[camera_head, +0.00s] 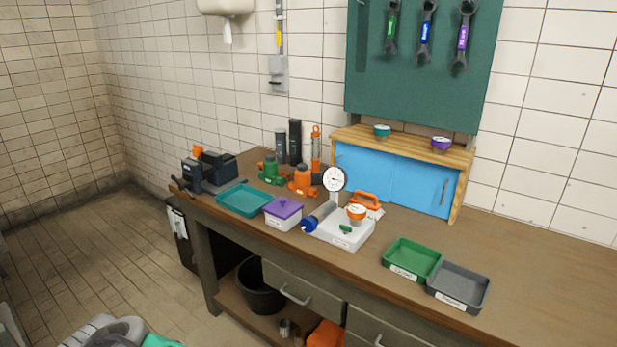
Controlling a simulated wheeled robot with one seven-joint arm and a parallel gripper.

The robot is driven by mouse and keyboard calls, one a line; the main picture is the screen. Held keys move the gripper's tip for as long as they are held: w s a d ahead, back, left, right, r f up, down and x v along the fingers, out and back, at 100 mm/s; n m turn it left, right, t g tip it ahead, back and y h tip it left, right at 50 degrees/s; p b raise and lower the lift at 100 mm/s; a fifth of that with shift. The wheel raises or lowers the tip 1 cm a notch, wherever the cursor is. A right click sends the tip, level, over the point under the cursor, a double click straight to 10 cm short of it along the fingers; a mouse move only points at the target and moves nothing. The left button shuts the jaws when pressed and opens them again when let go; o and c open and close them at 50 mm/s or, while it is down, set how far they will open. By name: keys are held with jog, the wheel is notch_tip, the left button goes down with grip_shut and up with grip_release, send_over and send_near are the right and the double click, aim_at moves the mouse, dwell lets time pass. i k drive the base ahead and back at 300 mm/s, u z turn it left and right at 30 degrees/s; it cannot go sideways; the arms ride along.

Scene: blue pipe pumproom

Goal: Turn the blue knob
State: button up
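A blue knob (309,224) sits at the left end of a grey cylinder on a white device (345,236) near the front edge of the workbench (380,262). The cylinder slants from lower left to upper right. A round white dial gauge (334,179) stands up behind the device. An orange-rimmed cup (356,213) and a small green piece (346,229) are on the device. My gripper is not in view.
A purple-lidded box (283,213) stands close to the knob's left, beside a teal tray (243,200). Green (412,260) and grey (458,287) trays lie to the right. Orange (304,182) and green (271,172) jacks stand behind. A blue-doored cabinet (375,177) is at the back.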

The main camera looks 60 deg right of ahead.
aim_at(307, 224)
jog(key=z, duration=1.85)
jog(key=k, duration=0.4)
jog(key=u, duration=1.05)
jog(key=i, duration=1.1)
jog(key=z, duration=0.35)
